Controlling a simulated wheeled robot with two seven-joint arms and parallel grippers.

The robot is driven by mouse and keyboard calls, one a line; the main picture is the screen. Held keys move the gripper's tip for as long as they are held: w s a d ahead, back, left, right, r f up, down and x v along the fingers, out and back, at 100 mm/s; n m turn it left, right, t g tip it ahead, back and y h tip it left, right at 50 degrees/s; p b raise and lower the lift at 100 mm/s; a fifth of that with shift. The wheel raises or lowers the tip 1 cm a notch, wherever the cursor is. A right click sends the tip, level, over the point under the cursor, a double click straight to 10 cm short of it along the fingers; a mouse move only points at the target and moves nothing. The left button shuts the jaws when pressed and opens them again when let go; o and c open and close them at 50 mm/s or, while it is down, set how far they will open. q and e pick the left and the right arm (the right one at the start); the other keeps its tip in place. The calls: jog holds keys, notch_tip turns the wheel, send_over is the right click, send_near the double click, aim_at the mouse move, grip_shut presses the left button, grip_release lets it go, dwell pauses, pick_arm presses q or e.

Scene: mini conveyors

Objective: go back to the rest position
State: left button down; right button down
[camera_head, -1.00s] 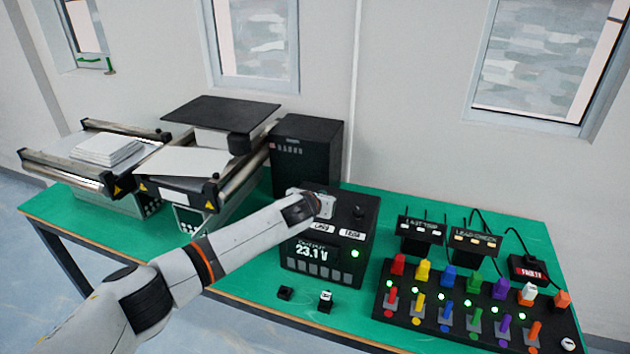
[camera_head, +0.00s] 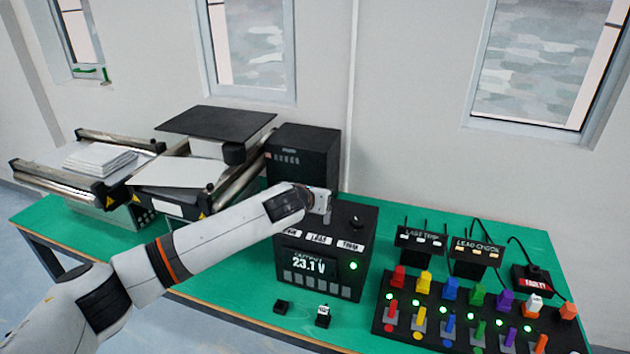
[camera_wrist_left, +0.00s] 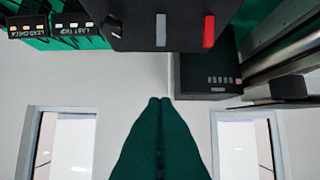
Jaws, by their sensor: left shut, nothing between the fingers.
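My left arm comes in from the left in the head view. My left gripper (camera_head: 325,205) is over the back part of the black power supply box (camera_head: 324,267), whose display reads 23.1 V. Its fingertips are hard to make out there. In the left wrist view the two dark green fingers (camera_wrist_left: 160,102) are shut together with nothing between them. They point toward the pale wall, clear of the power supply box (camera_wrist_left: 135,35), which shows upside down with a knob, a grey bar and a red bar. My right gripper is in neither view.
A black cabinet (camera_head: 304,158) stands behind the power supply. Two mini conveyors (camera_head: 60,185) (camera_head: 165,208) with white plates are at the left. A panel of coloured levers (camera_head: 445,341) is at the right. Small black switches (camera_head: 323,317) sit at the front of the green table (camera_head: 235,290).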

pick_arm(q)
jog(key=s+d+f+n+g, duration=0.1)
jog(key=s+f+n+g, duration=0.1)
jog(key=s+f+n, duration=0.7)
jog(key=s+d+f+n+g, duration=0.1)
jog(key=s+f+n+g, duration=0.1)
jog(key=s+f+n, duration=0.65)
jog(key=s+a+f+n+g+y, duration=0.2)
jog(key=s+a+n, duration=0.85)
jog(key=s, duration=0.45)
jog(key=s+a+f+n+g+y, duration=0.1)
jog(key=s+a+n+g+y, duration=0.15)
jog(key=s+a+n, duration=1)
notch_tip(320, 180, down, 29)
jog(key=s+d+m+g+b, duration=0.2)
jog(key=m+b, duration=0.1)
jog(key=b, duration=0.1)
jog(key=s+a+f+b, duration=0.1)
jog(key=s+f+b, duration=0.1)
jog(key=s+f, duration=0.6)
jog(key=s+a+f+b, duration=0.2)
jog(key=s+f, duration=0.7)
jog(key=f, duration=0.4)
jog(key=shift+f+g, duration=0.3)
jog(key=shift+g, duration=0.05)
